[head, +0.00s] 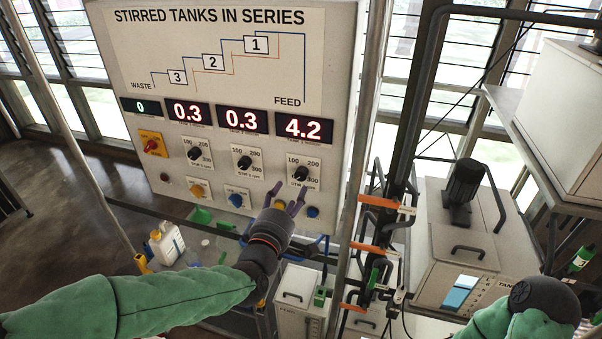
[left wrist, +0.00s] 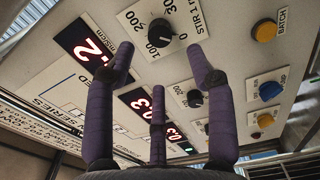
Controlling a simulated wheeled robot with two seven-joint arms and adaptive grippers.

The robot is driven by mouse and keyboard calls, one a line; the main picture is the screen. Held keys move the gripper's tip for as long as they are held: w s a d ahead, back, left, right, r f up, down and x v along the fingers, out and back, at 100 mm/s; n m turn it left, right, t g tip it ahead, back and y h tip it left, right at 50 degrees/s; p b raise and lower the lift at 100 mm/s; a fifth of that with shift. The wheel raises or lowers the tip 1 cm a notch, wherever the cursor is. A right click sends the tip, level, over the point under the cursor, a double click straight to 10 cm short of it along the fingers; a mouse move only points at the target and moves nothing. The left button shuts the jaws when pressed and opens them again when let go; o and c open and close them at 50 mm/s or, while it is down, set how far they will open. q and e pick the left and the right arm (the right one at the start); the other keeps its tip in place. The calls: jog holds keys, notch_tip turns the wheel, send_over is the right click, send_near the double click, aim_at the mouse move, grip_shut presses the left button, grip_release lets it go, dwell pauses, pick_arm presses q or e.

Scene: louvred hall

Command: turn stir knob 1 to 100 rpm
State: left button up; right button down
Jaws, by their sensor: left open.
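Stir knob 1 (head: 300,173) is the rightmost of the black knobs on the panel, under the 4.2 display. Its scale plate carries 100, 200 and 300 marks; I cannot read its pointer surely. My left gripper (head: 287,197) is open, with purple fingers just below this knob and in front of the panel. In the left wrist view, the knob (left wrist: 160,33) lies beyond the spread fingers (left wrist: 164,68), with nothing between them. The fingers look apart from the knob. My right gripper is out of view; only part of my right arm shows at bottom right.
Two similar knobs (head: 244,162) (head: 194,153) stand to the left. A row of coloured buttons lies below, with a blue button (head: 313,212) close to my left gripper. A metal post (head: 362,130) stands just right of the panel.

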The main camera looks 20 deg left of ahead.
aim_at(300, 177)
pick_arm(q)
jog(key=w+p, duration=0.2)
jog(key=w, duration=0.5)
jog(key=shift+w+d, duration=0.15)
jog(key=shift+b, duration=0.4)
jog(key=shift+w+b, duration=0.3)
jog(key=shift+w, duration=0.05)
jog(key=shift+s, duration=0.1)
grip_shut()
